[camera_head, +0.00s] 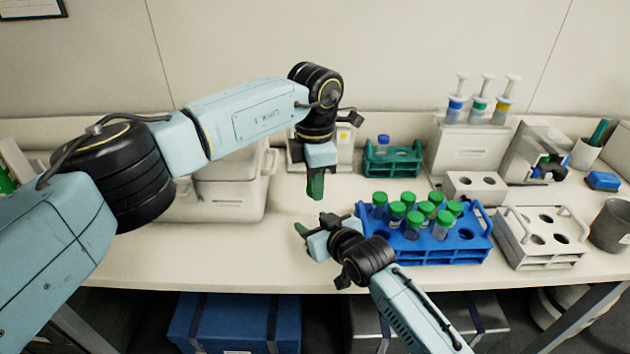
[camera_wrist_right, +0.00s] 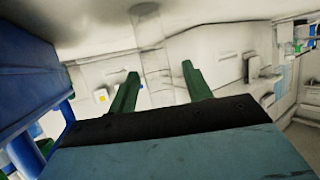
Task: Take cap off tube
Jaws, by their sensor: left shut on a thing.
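The blue rack (camera_head: 440,252) holds several tubes with green caps (camera_head: 412,217) on the right of the head view. My left gripper (camera_head: 316,188) points down over the middle of the bench, left of the rack. It is shut on a tube that is hard to make out in the head view. In the right wrist view a clear upright tube (camera_wrist_right: 153,58) shows between and beyond the fingertips. Its cap cannot be made out. My right gripper (camera_head: 302,229) is low, just left of the rack and below the left gripper. Its two green fingers (camera_wrist_right: 160,85) are apart.
A green rack (camera_head: 392,165) stands behind the blue rack. A white rack (camera_head: 540,245) and a grey cup (camera_head: 612,225) are at the right. A pale machine (camera_head: 215,190) stands behind my left arm. The front left of the bench (camera_head: 200,250) is clear.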

